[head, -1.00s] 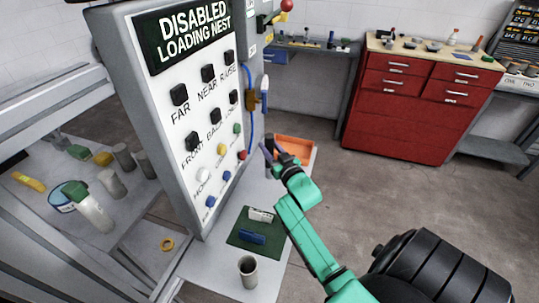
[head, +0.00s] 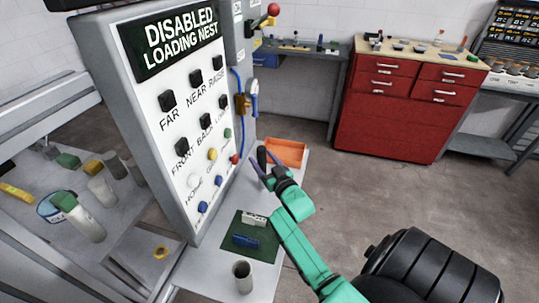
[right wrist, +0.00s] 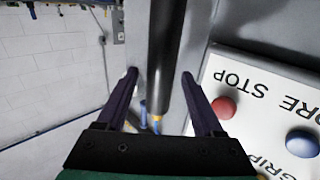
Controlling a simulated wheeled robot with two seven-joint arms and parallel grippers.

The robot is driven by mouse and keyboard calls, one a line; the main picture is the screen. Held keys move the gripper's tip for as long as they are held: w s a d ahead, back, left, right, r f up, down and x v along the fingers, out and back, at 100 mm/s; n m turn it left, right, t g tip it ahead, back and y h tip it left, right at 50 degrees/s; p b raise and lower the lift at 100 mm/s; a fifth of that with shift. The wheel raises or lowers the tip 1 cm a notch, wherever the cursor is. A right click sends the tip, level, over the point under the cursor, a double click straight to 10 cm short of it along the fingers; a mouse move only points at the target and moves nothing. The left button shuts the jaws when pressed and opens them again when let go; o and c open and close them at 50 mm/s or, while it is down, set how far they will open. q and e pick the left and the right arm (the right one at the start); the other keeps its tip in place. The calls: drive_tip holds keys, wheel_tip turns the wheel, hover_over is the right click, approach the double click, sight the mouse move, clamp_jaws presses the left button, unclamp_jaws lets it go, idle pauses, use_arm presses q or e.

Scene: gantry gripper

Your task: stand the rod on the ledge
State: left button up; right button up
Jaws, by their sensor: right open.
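My right gripper (head: 262,166) reaches beside the right edge of the control panel. In the right wrist view its two dark purple fingers (right wrist: 160,82) are apart, on either side of a dark round bar (right wrist: 165,50). That bar also shows at the fingers in the head view (head: 262,156); I cannot tell whether it touches them or whether it is the task's rod. I cannot single out the ledge. My left gripper is not in view.
The control panel (head: 150,90) with black knobs and coloured buttons stands upright at centre left. An orange tray (head: 290,152), a green mat (head: 262,228) and a grey cup (head: 242,277) are on the bench right of it. A red drawer cabinet (head: 385,125) stands behind open floor.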

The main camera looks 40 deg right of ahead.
drive_tip(key=s+a+b, duration=0.1)
drive_tip(key=s+a, duration=0.1)
drive_tip(key=s, duration=0.9)
drive_tip(key=shift+s+b, duration=0.15)
drive_tip(key=shift+b, duration=0.2)
